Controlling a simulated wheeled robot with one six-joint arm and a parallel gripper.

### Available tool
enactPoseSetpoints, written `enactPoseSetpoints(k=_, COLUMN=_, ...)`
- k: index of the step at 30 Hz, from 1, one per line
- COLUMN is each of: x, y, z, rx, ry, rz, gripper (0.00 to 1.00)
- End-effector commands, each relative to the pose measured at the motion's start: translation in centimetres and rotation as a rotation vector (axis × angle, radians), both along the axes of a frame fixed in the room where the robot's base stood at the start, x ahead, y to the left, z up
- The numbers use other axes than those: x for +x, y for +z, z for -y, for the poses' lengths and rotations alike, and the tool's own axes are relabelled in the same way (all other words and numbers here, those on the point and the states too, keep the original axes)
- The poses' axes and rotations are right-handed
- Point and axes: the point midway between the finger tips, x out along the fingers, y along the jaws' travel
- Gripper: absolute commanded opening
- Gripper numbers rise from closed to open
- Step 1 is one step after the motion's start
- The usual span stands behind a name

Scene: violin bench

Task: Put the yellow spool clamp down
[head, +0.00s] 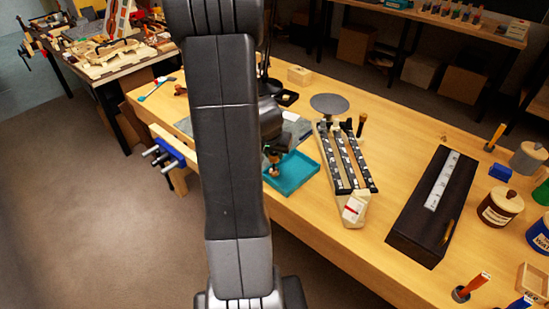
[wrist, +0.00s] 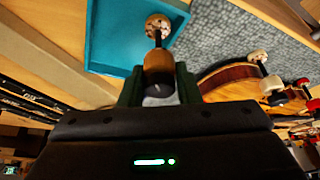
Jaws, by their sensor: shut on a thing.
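My gripper (wrist: 160,92) is shut on a spool clamp (wrist: 158,62), a small wooden-orange spool with a dark stem and a speckled round end, in the wrist view. In the head view the clamp (head: 274,171) shows small below my gripper (head: 272,153), over the left part of a teal tray (head: 306,171). I cannot tell whether it touches the tray floor. The tray (wrist: 105,42) is also at the upper left of the wrist view, and its visible floor is bare. My arm hides part of the bench in the head view.
A grey mat (wrist: 225,32) lies beside the tray, with a violin body (wrist: 232,76) and several other clamps on it. Right of the tray stand a striped rack (head: 345,160) and a long dark box (head: 425,210). A blue vise (head: 168,153) is at the bench's left edge.

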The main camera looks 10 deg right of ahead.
Motion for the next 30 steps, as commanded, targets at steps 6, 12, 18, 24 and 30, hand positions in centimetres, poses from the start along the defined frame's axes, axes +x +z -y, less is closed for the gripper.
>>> enactPoseSetpoints(k=6, x=0.01, y=-1.57, z=-0.03, rx=0.001, ry=0.0, rz=0.0, gripper=0.06)
enactPoseSetpoints(k=12, x=0.02, y=-1.58, z=-0.02, rx=0.001, ry=-0.001, rz=0.001, gripper=0.06)
enactPoseSetpoints(k=18, x=0.02, y=-1.78, z=-0.02, rx=0.001, ry=-0.001, rz=0.001, gripper=0.43)
enactPoseSetpoints(k=24, x=0.01, y=-1.79, z=-0.02, rx=0.001, ry=0.0, rz=0.0, gripper=0.51)
enactPoseSetpoints(k=30, x=0.01, y=-1.52, z=-0.02, rx=0.001, ry=0.0, rz=0.0, gripper=0.51)
